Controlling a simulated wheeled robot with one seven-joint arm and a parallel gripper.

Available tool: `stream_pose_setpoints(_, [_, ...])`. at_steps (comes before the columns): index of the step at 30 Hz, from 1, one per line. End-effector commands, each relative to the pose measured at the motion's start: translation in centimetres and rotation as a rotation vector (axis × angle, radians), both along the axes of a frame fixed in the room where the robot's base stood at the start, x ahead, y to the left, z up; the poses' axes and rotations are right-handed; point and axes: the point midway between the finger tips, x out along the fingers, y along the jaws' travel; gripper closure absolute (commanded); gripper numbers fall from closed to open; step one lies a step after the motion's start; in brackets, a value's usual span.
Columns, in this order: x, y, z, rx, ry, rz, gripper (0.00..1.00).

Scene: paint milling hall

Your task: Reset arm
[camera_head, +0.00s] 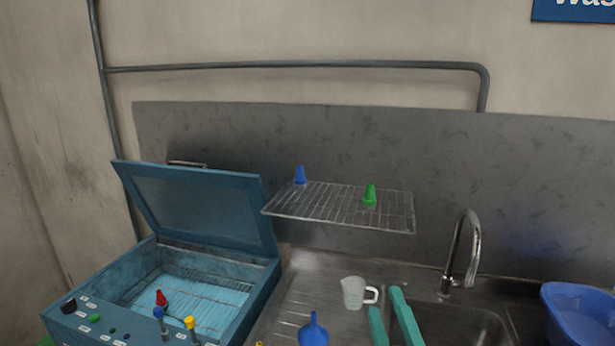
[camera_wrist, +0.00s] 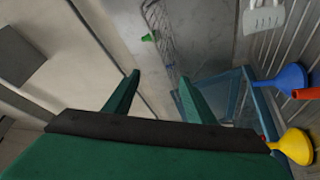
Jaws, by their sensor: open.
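My gripper (camera_head: 385,302) shows at the bottom of the head view with its two teal fingers apart and nothing between them. It is over the left edge of the sink, just right of a white jug (camera_head: 353,293). In the wrist view my gripper (camera_wrist: 158,80) also has its fingers spread and empty. A blue funnel (camera_head: 313,332) is on the drainboard left of it; in the wrist view a blue funnel (camera_wrist: 286,79) and a yellow funnel (camera_wrist: 293,146) lie at the right edge. The rest of my arm is out of the head view.
A wire shelf (camera_head: 330,218) on the wall holds a blue (camera_head: 300,176) and a green piece (camera_head: 369,196). A tap (camera_head: 470,250) and blue basin (camera_head: 578,318) are at right.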

Motion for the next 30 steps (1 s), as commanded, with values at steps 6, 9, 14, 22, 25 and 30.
stream_pose_setpoints(6, [-1.1,2.3,-7.1,0.305,0.066,-0.022,0.50])
stream_pose_setpoints(9, [-2.2,3.4,-10.3,0.428,0.096,-0.040,0.50])
stream_pose_setpoints(14, [-4.6,5.3,-15.2,0.601,0.145,-0.067,0.50])
stream_pose_setpoints(22, [-10.4,8.6,-22.5,0.832,0.228,-0.116,0.50])
stream_pose_setpoints(25, [-13.1,9.8,-24.7,0.899,0.257,-0.131,0.50])
stream_pose_setpoints(30, [-18.0,11.5,-27.7,0.989,0.307,-0.149,0.50])
